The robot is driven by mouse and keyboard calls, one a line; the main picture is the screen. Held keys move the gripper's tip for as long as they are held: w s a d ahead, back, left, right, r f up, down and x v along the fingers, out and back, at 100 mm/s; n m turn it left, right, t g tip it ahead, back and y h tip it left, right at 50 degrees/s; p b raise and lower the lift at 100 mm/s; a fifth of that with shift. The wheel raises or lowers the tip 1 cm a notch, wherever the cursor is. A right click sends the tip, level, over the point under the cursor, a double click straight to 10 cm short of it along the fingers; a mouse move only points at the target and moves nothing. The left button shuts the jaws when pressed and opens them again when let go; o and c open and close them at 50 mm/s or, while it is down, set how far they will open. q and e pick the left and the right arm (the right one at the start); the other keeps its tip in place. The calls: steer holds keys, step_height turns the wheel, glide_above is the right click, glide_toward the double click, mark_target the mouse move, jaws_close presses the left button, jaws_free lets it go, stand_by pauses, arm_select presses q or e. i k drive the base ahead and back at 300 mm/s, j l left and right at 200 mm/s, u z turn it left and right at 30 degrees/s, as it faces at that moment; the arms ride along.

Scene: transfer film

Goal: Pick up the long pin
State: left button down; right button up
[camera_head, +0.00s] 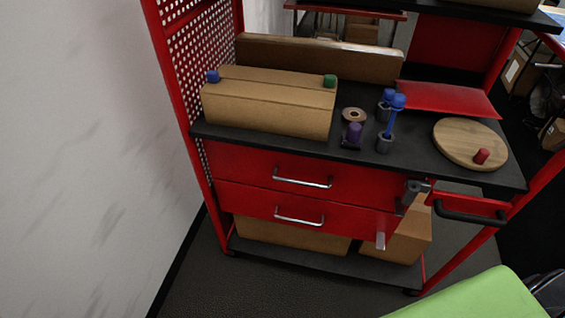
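A long pin with a blue head and thin blue shaft (397,104) stands upright in a dark grey cylindrical holder (385,144) on the black top of the red tool cart (290,158). A second blue-headed pin (387,96) stands just behind it in another grey holder (383,114), partly hidden by the front pin. A short purple pin (354,132) stands to the left in a dark base. Neither of my grippers is in view.
A brown box (270,105) with a blue and a green peg fills the left of the top. A round wooden board (463,138) with a red peg (481,156) lies at right. A tape-like ring (354,116) and a red tray (450,98) are nearby. A wall (80,160) is left.

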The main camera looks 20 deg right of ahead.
mark_target(398, 100)
steer(key=z, duration=1.3)
